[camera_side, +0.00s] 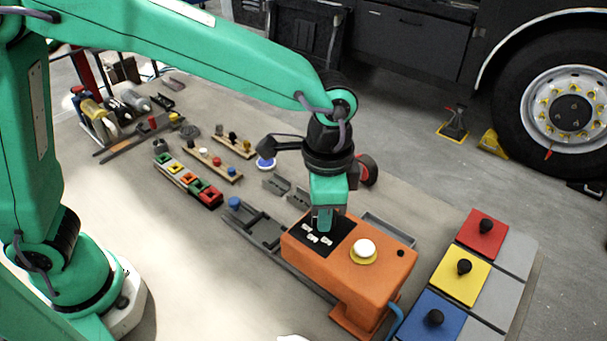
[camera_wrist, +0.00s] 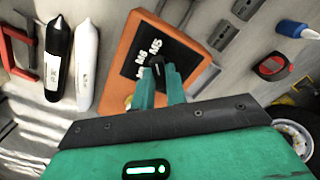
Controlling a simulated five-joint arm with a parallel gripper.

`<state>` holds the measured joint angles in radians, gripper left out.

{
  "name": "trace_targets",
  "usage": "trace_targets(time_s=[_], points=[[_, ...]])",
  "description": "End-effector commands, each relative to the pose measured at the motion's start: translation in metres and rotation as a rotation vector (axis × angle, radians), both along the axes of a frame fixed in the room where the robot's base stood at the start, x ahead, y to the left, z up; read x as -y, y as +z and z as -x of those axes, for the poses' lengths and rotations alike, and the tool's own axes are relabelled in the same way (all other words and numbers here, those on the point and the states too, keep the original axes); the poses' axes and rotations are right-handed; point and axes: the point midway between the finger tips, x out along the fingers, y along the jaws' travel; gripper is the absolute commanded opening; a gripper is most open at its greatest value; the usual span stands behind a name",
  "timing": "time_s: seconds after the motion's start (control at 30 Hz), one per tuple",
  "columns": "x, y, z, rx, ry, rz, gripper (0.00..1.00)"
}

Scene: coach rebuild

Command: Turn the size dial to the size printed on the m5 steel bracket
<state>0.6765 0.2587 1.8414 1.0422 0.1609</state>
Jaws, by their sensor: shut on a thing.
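An orange machine box (camera_side: 362,282) stands on the bench, with a black label plate (camera_side: 335,243) on top. My gripper (camera_side: 323,222) points down over this plate. In the wrist view, its two teal fingers (camera_wrist: 159,70) are shut on the black size dial (camera_wrist: 157,62). White size labels sit around the dial; one reads M5 (camera_wrist: 154,47), and the others are small and tilted. The dial's exact pointing is partly hidden by the fingers. Grey steel brackets (camera_side: 277,184) lie behind the box and show in the wrist view (camera_wrist: 222,34); their printed sizes are not readable.
The box carries a white button (camera_side: 364,248) on a yellow ring. Red (camera_side: 476,240), yellow (camera_side: 450,277) and blue (camera_side: 425,305) lidded bins stand at the right. A black and a white bottle (camera_wrist: 87,65) lie left in the wrist view. A red tape measure (camera_wrist: 272,67) lies right.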

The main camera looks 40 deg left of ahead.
Motion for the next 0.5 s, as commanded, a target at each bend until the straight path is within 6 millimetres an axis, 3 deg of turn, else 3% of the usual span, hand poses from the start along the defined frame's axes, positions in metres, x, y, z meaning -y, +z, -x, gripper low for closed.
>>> trace_targets(time_s=[0.5], points=[[0.0002, 0.0016, -0.0005, 0.003, -0.036, 0.002, 0.00]])
